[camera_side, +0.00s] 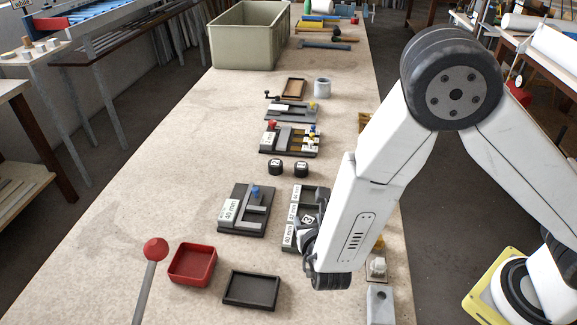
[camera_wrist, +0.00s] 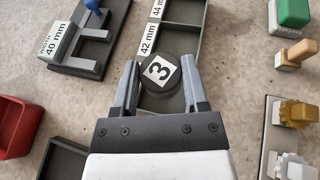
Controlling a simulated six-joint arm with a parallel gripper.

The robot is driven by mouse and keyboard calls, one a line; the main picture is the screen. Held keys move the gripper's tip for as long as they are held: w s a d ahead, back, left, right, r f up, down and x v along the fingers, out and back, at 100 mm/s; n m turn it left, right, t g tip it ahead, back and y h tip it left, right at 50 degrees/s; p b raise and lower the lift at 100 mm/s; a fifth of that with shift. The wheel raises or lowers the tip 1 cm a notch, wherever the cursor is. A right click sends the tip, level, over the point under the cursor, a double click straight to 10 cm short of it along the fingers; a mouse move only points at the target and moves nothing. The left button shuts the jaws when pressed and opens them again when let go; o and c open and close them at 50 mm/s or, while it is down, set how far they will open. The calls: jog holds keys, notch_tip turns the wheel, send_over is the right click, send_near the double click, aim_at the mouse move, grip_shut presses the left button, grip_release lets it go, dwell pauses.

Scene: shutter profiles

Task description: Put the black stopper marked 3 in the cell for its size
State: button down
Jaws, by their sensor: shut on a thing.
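The black stopper marked 3 (camera_wrist: 161,72) is between the two fingers of my gripper (camera_wrist: 160,84), its white label facing the wrist camera. In the side view, the stopper (camera_side: 307,220) is at the tray, partly hidden by my gripper (camera_side: 311,232). The dark tray (camera_side: 309,190) has a row of cells with white labels along its left edge. The wrist view shows the labels 42 mm (camera_wrist: 149,39) and 44 mm (camera_wrist: 159,8). The stopper overlaps the near part of the tray; its height above the cell floor is unclear. A gauge (camera_side: 239,222) labelled 40 mm with a blue knob stands left of the tray.
Two more black stoppers (camera_side: 288,168) stand behind the tray. A red tray (camera_side: 193,263) and an empty dark tray (camera_side: 251,290) lie at the front left. Other fixtures (camera_side: 289,139) stand farther back, before a large grey-green crate (camera_side: 243,44). The table's left side is clear.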

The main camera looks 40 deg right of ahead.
jog(key=shift+f, duration=0.3)
jog(key=shift+f, duration=1.7)
jog(key=shift+f, duration=0.1)
jog(key=shift+c, duration=0.5)
grip_release()
jog(key=shift+r, duration=0.2)
jog(key=shift+v, duration=6)
